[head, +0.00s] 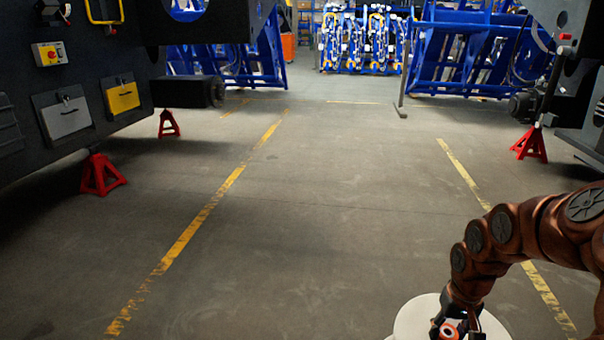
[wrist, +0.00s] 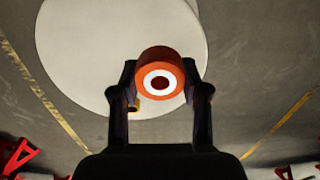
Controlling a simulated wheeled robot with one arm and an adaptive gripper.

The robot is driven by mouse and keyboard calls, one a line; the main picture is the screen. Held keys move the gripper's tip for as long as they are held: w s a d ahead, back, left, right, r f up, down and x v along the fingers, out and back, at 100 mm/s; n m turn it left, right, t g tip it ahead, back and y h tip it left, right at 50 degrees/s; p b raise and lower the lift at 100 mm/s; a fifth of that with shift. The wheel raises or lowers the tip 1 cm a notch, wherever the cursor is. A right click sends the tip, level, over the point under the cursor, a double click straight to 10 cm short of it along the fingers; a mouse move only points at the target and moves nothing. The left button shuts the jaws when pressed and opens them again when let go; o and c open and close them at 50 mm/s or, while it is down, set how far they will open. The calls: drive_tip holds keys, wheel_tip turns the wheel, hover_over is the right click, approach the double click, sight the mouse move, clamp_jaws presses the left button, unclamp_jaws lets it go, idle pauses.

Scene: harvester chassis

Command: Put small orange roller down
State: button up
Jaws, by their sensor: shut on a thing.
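The small orange roller (wrist: 159,62) has an orange rim, a white ring and a dark centre. In the wrist view it sits between the two fingers of my gripper (wrist: 160,90), which is shut on it. In the head view, the roller (head: 448,330) shows at the lower edge, with my gripper (head: 458,330) around it and partly cut off. A round white surface (wrist: 75,60) lies behind the roller in the wrist view. It also shows under my gripper in the head view (head: 412,318). I cannot tell whether the roller touches it.
The grey floor ahead is open, with yellow lines (head: 215,200) along it. Red stands (head: 101,175) hold up dark machinery at left, and another red stand (head: 531,145) is at right. Blue frames (head: 365,40) stand at the back. A small yellowish piece (wrist: 133,106) shows near the left finger.

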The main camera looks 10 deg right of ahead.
drive_tip(key=w+a+r+n, duration=0.1)
drive_tip(key=w+a+r, duration=0.3)
drive_tip(key=w+a, duration=0.3)
drive_tip(key=w+a+r+n+p, duration=0.1)
drive_tip(key=w+a+r, duration=0.3)
drive_tip(key=w+a, duration=0.3)
drive_tip(key=w+a+r+n, duration=0.1)
drive_tip(key=w+a+r, duration=0.3)
drive_tip(key=w+a, duration=0.2)
wheel_tip(320, 180, up, 23)
drive_tip(key=s+p, duration=0.2)
drive_tip(key=p, duration=3.3)
